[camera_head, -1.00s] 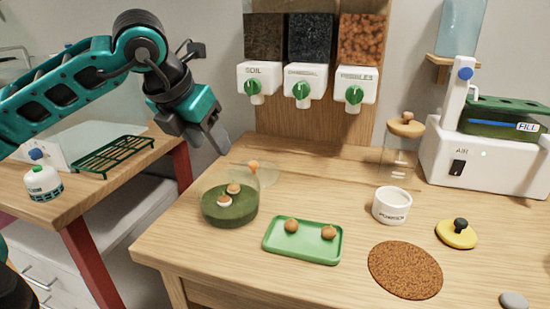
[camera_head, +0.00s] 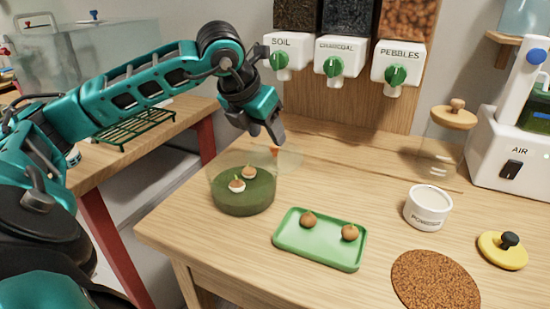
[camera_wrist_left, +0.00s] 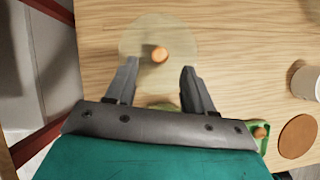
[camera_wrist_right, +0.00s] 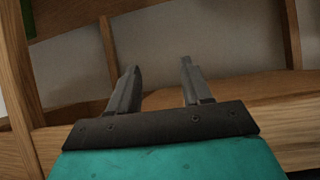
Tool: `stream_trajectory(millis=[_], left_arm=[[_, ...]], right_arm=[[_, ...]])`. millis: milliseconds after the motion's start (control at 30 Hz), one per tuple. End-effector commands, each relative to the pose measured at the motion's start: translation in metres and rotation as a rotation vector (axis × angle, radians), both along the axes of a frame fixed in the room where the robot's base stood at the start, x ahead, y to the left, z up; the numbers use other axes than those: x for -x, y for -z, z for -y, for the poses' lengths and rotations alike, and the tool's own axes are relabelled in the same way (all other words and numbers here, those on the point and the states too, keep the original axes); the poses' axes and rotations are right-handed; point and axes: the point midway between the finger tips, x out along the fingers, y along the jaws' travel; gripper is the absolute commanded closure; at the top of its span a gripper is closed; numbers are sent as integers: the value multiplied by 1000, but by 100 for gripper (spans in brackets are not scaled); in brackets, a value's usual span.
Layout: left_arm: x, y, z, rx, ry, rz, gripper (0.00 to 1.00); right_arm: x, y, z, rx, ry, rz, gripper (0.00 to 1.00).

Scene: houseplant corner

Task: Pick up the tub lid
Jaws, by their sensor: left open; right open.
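The tub lid, a clear round disc (camera_head: 291,160) with an orange knob, lies on the table just behind the round green tub (camera_head: 243,196). In the left wrist view the lid (camera_wrist_left: 180,37) is below and ahead of the fingers, its knob (camera_wrist_left: 160,54) showing between the fingertips. My left gripper (camera_head: 274,138) is open and empty, pointing down above the lid and partly covering it in the head view. My right gripper (camera_wrist_right: 161,66) is open and empty, facing wooden furniture parts; it is out of the head view.
A green tray (camera_head: 320,245) with two brown balls is in front of the tub. Dispensers (camera_head: 340,60) hang behind.

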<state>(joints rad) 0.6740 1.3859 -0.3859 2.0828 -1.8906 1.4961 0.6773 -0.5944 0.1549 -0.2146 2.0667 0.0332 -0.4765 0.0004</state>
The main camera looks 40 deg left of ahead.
Motion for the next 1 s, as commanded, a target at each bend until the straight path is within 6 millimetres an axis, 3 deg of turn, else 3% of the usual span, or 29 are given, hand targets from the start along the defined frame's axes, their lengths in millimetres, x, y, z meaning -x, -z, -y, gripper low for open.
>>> stream_trajectory(millis=[300, 567, 1000], left_arm=[[-23, 38, -2, 2, 1, -3, 47], [-25, 41, -2, 0, 1, -1, 47], [-24, 40, -2, 0, 1, -1, 87]], right_arm=[[0, 7, 0, 2, -1, 0, 51], [0, 6, 0, 1, -1, 1, 51], [-1, 5, -2, -7, 4, 2, 51]])
